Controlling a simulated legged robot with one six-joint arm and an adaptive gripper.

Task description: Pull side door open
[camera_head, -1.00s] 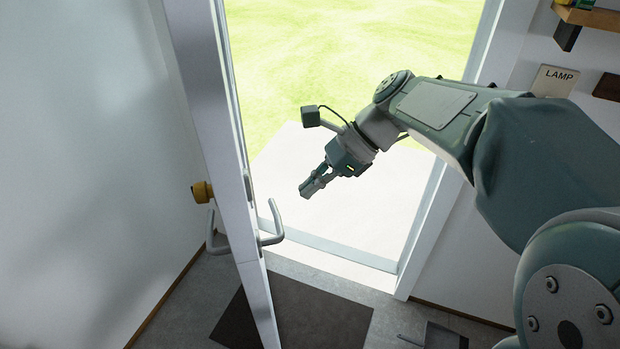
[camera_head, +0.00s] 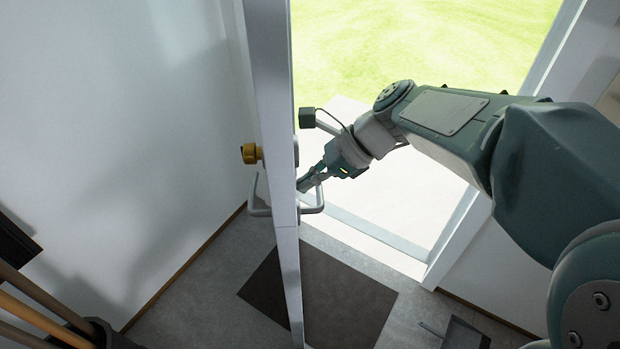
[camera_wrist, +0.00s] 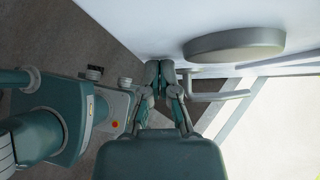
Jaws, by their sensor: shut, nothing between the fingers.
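The side door (camera_head: 287,262) stands swung inward, seen nearly edge-on in the head view. A yellow knob (camera_head: 250,153) and a grey lever handle (camera_head: 260,196) are on its left face. Another grey handle (camera_head: 313,208) is on its right face. My gripper (camera_head: 303,187) is shut and empty, with its fingertips close to the right face, just above that handle. In the wrist view my shut fingers (camera_wrist: 159,70) are close to the white door face, beside the handle bar (camera_wrist: 215,96); I cannot tell whether they touch it.
The doorway to bright grass (camera_head: 420,45) is open on the right. A dark mat (camera_head: 335,300) lies on the grey floor beneath the door. A dustpan (camera_head: 464,334) lies at the lower right. Long poles in a dark holder (camera_head: 60,318) stand at the lower left. A white wall (camera_head: 120,130) is left.

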